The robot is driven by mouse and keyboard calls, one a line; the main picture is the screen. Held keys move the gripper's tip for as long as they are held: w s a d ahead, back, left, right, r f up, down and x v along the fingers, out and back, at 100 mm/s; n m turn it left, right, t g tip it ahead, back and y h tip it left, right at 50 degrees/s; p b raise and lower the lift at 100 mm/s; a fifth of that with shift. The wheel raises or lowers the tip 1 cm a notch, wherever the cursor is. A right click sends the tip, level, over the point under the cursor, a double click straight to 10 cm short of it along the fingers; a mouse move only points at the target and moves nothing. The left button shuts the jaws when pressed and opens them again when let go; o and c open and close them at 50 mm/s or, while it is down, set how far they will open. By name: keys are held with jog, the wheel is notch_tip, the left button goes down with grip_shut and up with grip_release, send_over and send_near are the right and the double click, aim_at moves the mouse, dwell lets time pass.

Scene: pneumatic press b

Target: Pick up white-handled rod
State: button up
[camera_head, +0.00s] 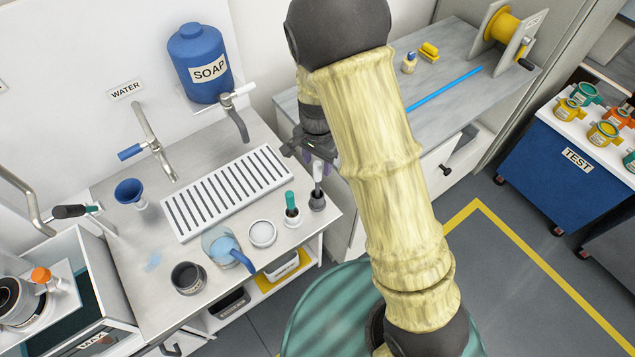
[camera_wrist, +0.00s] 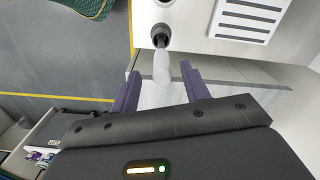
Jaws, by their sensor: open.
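The white-handled rod (camera_head: 317,177) stands upright in a small dark holder (camera_head: 317,202) at the right front corner of the sink counter. In the wrist view the white handle (camera_wrist: 161,68) points toward me, with the dark holder (camera_wrist: 160,35) behind it. My gripper (camera_head: 319,163) is above the rod in the head view. In the wrist view my gripper (camera_wrist: 160,73) is open, with one purple finger on each side of the handle's end. Gaps show on both sides, so the fingers do not appear to touch it. The rod's lower end is hidden in the holder.
A green-handled tool (camera_head: 290,202) stands in another holder just left of the rod. A white round dish (camera_head: 262,233), a blue-handled jug (camera_head: 225,250) and a slotted drain rack (camera_head: 227,193) are nearby. A grey worktop (camera_head: 450,95) lies behind my arm.

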aim_at(317, 172)
jog(key=shift+w+f+p, duration=0.1)
jog(key=shift+f+p, duration=0.65)
jog(key=shift+f, duration=1.85)
grip_shut()
